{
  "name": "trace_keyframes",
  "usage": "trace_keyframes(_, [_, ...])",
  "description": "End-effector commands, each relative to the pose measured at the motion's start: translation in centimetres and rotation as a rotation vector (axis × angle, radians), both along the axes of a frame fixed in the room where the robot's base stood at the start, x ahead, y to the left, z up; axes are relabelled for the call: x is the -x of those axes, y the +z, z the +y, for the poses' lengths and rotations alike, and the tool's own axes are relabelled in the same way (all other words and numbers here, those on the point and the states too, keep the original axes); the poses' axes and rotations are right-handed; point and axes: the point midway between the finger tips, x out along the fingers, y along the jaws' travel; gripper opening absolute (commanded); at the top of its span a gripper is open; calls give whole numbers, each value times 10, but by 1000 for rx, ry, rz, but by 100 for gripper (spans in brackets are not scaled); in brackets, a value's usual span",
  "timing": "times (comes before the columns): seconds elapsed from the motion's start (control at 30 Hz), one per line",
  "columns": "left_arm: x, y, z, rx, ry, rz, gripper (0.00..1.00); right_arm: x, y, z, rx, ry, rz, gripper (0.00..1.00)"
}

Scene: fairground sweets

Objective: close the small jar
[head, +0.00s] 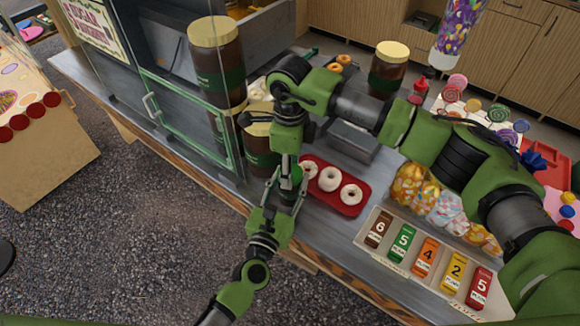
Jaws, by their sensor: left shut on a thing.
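A brown jar (262,160) with a green band stands at the counter's front edge, partly hidden by my arms. Cream lid-like parts (257,129) show at its top; I cannot tell how the lid sits. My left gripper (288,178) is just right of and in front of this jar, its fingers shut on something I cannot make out. My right gripper (286,150) points down close above it and overlaps it in view; its fingers are unclear. A larger brown jar with a cream lid (214,32) stands behind left. Another lidded brown jar (388,70) stands at the back.
A red tray (341,205) with white doughnuts (329,179) lies right of my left gripper. A glass-fronted case (180,110) is at left. A price-card rack (389,262), bagged sweets (443,210) and lollipops (499,112) crowd the right side.

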Motion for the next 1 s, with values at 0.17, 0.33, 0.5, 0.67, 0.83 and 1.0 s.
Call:
trace_keyframes(0.17, [0, 0, 0, 0, 0, 0, 0, 0, 0, 0, 0, -7, 0, 16])
trace_keyframes(0.33, [0, 0, 0, 0, 0, 0, 0, 0, 0, 0, 0, -7, 0, 59])
trace_keyframes(0.5, [0, 0, 0, 0, 0, 0, 0, 0, 0, 0, 0, -7, 0, 61])
trace_keyframes(0.67, [0, 0, 0, 0, 0, 0, 0, 0, 1, 0, 0, -7, -1, 61])
trace_keyframes(0.83, [0, 0, 0, 0, 0, 0, 0, -1, 16, 0, -1, -6, -3, 61])
trace_keyframes(1.0, [0, 0, 0, 0, 0, 0, 0, -2, 46, 0, -2, -7, -5, 61])
